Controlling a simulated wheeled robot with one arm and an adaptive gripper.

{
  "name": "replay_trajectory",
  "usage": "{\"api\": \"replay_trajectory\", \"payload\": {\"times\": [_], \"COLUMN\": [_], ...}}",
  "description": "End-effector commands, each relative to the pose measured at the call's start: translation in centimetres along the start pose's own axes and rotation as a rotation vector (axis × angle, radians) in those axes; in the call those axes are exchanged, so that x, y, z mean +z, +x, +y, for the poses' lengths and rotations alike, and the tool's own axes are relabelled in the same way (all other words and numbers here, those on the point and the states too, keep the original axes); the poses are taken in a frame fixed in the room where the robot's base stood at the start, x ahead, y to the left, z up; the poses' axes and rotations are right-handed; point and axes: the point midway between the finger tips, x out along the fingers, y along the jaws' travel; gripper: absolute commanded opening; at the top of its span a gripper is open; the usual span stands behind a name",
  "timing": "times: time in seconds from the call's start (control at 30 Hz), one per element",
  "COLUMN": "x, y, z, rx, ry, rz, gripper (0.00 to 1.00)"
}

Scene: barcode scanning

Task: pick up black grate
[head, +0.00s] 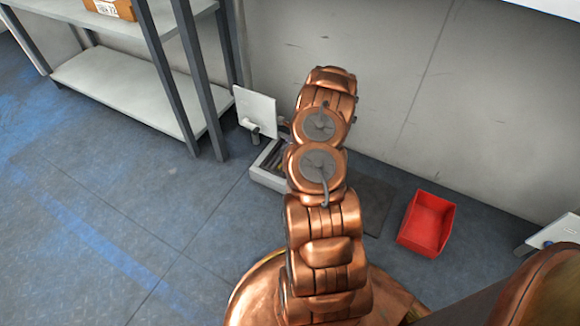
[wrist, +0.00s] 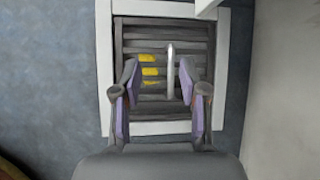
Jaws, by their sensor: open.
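The black grate (wrist: 200,32) has dark horizontal slats and lies in a white frame (wrist: 104,60) in the wrist view. A light upright bar, like a handle (wrist: 170,60), stands out against the grate's middle. Yellow marks (wrist: 149,72) show among the slats. My gripper (wrist: 160,80) is open over the grate, its purple-padded fingers on either side of the bar and apart from it. In the head view, the white frame (head: 266,182) and part of the dark slats show just left of my arm. My gripper is hidden there behind the arm.
A raised white panel (head: 256,110) stands behind the frame, near the wall. A metal shelf (head: 120,88) with a cardboard box (head: 112,8) is at the upper left. A red bin (head: 428,222) and a dark floor patch (head: 372,205) lie right of my arm. The left floor is clear.

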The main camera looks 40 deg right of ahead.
Motion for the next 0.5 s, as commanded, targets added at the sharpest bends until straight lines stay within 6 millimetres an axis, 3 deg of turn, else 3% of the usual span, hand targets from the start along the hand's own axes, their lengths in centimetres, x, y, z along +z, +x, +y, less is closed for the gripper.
{"api": "replay_trajectory", "payload": {"times": [0.03, 0.2, 0.5], "x": [-2.1, -5.3, -5.8], "y": [1.0, 2.0, 4.2], "z": [-0.4, -1.1, -1.3], "rx": [-0.015, -0.043, -0.046], "ry": [0.033, 0.097, 0.105], "rz": [0.016, 0.045, 0.049], "gripper": [0.43, 0.43, 0.43]}}
